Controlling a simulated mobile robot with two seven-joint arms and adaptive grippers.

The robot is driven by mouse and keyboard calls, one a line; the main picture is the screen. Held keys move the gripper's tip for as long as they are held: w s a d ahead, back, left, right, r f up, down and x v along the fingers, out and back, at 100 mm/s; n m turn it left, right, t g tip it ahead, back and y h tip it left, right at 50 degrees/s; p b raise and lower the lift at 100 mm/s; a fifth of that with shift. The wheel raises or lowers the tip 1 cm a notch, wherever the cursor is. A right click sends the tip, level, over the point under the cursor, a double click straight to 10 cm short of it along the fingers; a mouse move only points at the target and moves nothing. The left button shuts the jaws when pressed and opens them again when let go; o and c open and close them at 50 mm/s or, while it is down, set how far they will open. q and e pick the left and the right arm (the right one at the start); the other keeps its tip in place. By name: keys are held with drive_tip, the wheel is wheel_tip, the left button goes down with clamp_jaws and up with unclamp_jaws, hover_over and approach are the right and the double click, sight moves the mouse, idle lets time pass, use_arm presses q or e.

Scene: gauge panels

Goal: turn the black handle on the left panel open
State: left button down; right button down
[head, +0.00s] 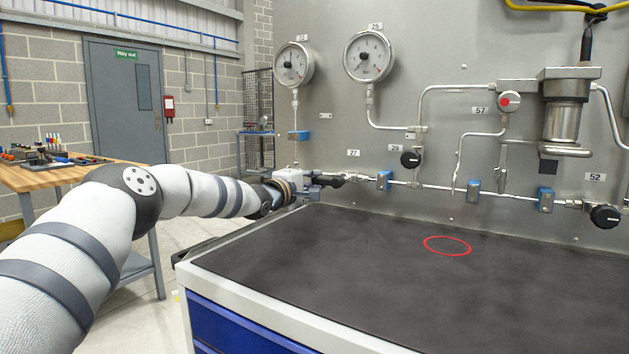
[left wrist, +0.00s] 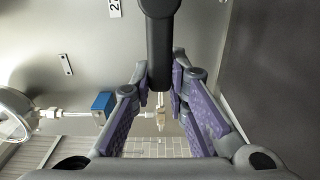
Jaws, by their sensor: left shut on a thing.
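The black handle (head: 332,181) sticks out from the pipework low on the left of the grey panel, just right of label 27's left side. In the left wrist view the handle (left wrist: 160,45) is a dark bar that reaches down from the top between the fingers. My left gripper (head: 314,187) is at the handle's left end, at the end of the outstretched arm. In the left wrist view the purple-padded fingers of my left gripper (left wrist: 163,82) are closed on the handle's end. The contact is partly hidden. My right gripper is not in view.
Two round gauges (head: 369,56) sit above on the panel. Two black knobs (head: 410,159) (head: 604,216), thin pipes and blue clamps (head: 384,180) lie to the right. The dark bench top (head: 350,260) below is bare except for a red ring (head: 447,246).

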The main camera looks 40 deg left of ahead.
use_arm(q)
drive_tip(key=shift+d, duration=0.1)
idle(0.4)
drive_tip(key=c, duration=1.5)
unclamp_jaws()
drive_tip(key=shift+w, duration=0.15)
drive_tip(key=shift+c, duration=0.2)
drive_tip(key=s, duration=0.7)
drive_tip(key=shift+s+d, duration=0.3)
drive_tip(key=shift+d, duration=0.1)
